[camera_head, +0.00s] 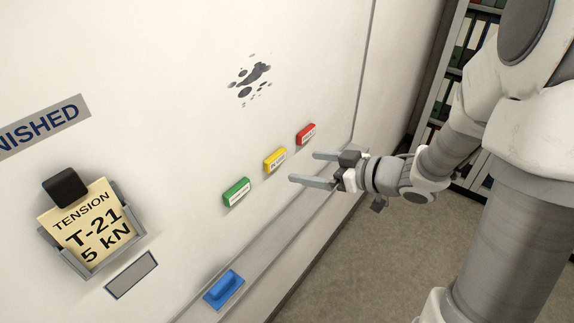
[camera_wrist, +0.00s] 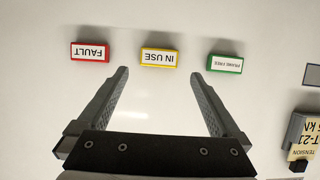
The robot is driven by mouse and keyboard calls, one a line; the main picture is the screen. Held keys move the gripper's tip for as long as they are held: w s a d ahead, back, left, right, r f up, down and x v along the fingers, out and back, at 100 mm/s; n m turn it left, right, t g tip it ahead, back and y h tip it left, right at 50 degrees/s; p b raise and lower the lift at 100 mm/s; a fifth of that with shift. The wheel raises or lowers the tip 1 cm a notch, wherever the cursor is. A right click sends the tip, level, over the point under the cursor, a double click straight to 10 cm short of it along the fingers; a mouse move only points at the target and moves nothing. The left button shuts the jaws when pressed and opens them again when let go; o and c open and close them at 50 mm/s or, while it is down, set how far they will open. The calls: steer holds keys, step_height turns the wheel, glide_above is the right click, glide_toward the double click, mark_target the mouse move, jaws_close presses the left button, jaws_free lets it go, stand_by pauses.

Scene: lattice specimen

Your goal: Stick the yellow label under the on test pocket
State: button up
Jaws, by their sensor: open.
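The yellow label (camera_head: 275,160) is a small block on the white board, between the green and red ones. In the wrist view the yellow label (camera_wrist: 159,57) reads "IN USE" upside down. My gripper (camera_head: 303,168) is open and empty, close to the board at the right of the labels. In the wrist view my gripper's fingertips (camera_wrist: 160,73) spread to either side of the yellow label, apart from it. A grey pocket (camera_head: 120,257) holds a card (camera_head: 92,222) reading "TENSION T-21 5 kN". A blank grey plate (camera_head: 131,275) sits below it. No "on test" sign shows.
A green label (camera_head: 236,192) and a red label (camera_head: 306,134) flank the yellow one. A cut-off sign (camera_head: 45,125) reads "NISHED". A blue eraser-like block (camera_head: 223,289) lies on the ledge (camera_head: 290,235). Dark smudges (camera_head: 250,78) mark the board.

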mark_target(278, 162)
steer(key=b+x, duration=0.1)
steer(key=x, duration=0.7)
steer(key=shift+w+a, duration=0.1)
steer(key=shift+w, duration=0.05)
steer(key=c, duration=1)
